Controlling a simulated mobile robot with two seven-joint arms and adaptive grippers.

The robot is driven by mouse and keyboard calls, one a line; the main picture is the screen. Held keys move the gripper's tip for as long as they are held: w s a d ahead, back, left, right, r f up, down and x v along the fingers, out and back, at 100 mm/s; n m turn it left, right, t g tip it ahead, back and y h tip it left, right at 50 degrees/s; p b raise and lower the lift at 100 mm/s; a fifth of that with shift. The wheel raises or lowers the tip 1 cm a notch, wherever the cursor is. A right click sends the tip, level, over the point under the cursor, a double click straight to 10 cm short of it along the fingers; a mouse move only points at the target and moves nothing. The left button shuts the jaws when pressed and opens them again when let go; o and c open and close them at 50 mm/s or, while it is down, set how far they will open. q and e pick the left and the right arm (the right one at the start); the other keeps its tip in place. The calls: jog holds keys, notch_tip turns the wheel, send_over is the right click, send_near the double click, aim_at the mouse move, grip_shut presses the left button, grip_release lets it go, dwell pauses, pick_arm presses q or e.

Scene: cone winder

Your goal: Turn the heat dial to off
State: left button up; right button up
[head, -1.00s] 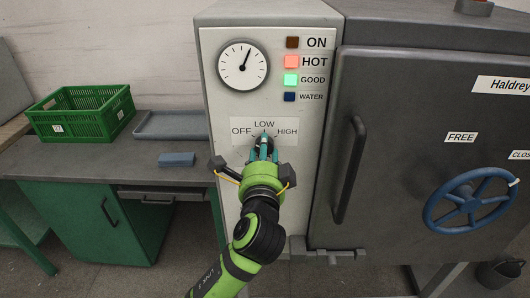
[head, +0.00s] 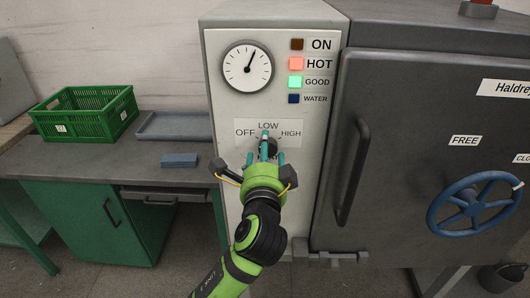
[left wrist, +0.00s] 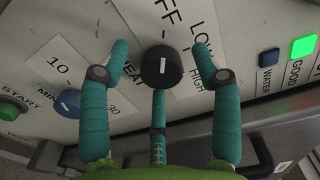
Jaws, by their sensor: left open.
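The heat dial (left wrist: 162,67) is a round black knob with a pale line on its face, seen in the left wrist view. In the head view the dial (head: 268,146) is partly hidden behind my fingers, on the OFF, LOW, HIGH label (head: 247,124). My left gripper (head: 266,148) is in front of it. In the left wrist view the teal fingers of my left gripper (left wrist: 164,75) are spread apart, on the left, right and lower sides of the knob. I cannot tell whether any finger touches it, or which word the line points at. My right gripper is not in view.
A second knob (left wrist: 70,103) with minute marks and a green START button (left wrist: 10,110) are beside the heat dial. A dark door with a handle (head: 352,172) and blue handwheel (head: 474,203) is at right. A green crate (head: 84,113) stands on the left bench.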

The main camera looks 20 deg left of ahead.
pick_arm(q)
jog(key=v, duration=1.2)
jog(key=shift+a, duration=0.1)
